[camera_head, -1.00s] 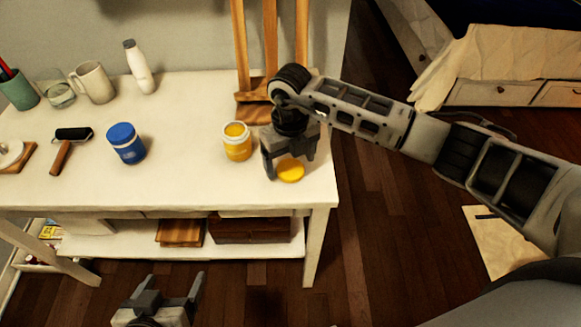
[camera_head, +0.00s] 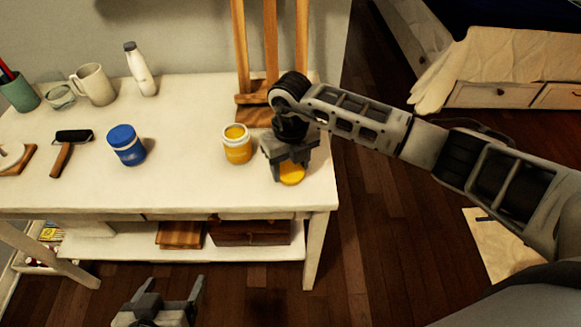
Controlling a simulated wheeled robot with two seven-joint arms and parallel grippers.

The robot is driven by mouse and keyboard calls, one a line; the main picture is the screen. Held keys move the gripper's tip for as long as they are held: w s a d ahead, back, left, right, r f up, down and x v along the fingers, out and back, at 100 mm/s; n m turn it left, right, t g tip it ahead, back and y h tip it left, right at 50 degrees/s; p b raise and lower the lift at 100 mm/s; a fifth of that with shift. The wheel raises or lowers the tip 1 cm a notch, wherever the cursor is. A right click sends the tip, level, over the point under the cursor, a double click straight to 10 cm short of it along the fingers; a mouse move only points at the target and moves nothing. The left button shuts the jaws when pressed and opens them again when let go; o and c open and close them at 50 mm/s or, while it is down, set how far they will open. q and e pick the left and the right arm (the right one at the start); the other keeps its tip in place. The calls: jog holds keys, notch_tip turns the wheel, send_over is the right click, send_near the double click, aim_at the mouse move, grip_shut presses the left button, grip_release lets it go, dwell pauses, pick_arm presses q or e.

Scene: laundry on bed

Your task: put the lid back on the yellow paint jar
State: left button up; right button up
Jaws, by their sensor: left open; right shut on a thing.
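The yellow paint jar (camera_head: 237,145) stands upright and uncovered on the white table, with yellow paint showing at its top. The round yellow lid (camera_head: 291,174) is to its right, near the table's front right corner. My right gripper (camera_head: 289,168) reaches down over the lid and is shut on it; the fingers hide part of the lid. I cannot tell whether the lid is clear of the table top. My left gripper (camera_head: 172,296) is open and empty, low in front of the table.
A blue jar (camera_head: 126,145) stands left of the yellow one, with a roller (camera_head: 68,148) further left. A wooden easel (camera_head: 258,112) rises close behind the yellow jar. A mug (camera_head: 95,85) and a white bottle (camera_head: 140,70) stand at the back. The table's front middle is clear.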

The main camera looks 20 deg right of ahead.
aim_at(290, 170)
jog(key=shift+r, duration=0.5)
notch_tip(290, 170, up, 2)
jog(key=shift+r, duration=0.25)
jog(key=s+a+r, duration=0.7)
jog(key=s+r, duration=0.2)
jog(key=s, duration=0.3)
jog(key=shift+r+b, duration=0.25)
jog(key=shift+b, duration=0.15)
jog(key=shift+a, duration=0.1)
